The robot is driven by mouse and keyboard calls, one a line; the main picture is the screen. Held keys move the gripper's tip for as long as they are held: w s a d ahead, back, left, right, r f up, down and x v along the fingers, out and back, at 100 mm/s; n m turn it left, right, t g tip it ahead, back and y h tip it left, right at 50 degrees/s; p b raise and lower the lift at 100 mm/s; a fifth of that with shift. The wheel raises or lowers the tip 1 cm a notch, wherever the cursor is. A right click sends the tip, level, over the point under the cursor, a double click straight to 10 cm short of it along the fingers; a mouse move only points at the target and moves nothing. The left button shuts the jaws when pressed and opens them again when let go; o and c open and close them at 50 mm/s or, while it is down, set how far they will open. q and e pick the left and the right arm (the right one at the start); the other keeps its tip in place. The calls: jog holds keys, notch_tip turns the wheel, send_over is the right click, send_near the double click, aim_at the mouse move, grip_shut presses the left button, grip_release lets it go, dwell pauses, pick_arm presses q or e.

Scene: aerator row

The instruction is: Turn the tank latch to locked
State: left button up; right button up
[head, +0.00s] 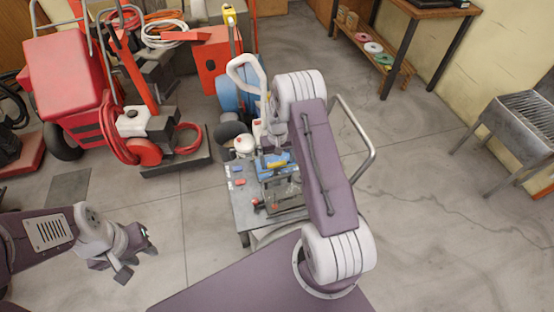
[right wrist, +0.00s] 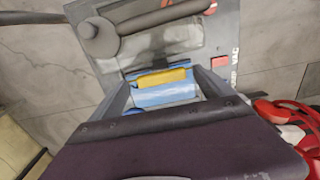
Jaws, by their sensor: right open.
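My right gripper (head: 274,150) points down over a small grey cart (head: 245,205). In the right wrist view it is open (right wrist: 167,92), with a blue part carrying a yellow bar (right wrist: 163,78) showing between its fingers. I cannot tell whether the fingers touch this part. The blue part also shows in the head view (head: 268,165), below the gripper. Which part of the cart is the tank latch is not clear. My left gripper (head: 140,250) hangs over bare floor, away from the cart; its jaw opening is unclear.
The cart top carries small red and blue pieces and a red-ended lever (head: 258,206). A grey handle rail (head: 365,160) stands at its right. Red machines (head: 75,80) stand at the left, a wooden shelf (head: 375,45) at the back right.

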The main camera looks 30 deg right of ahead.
jog(key=shift+f, duration=0.2)
jog(key=shift+a, duration=0.1)
jog(key=c, duration=1.4)
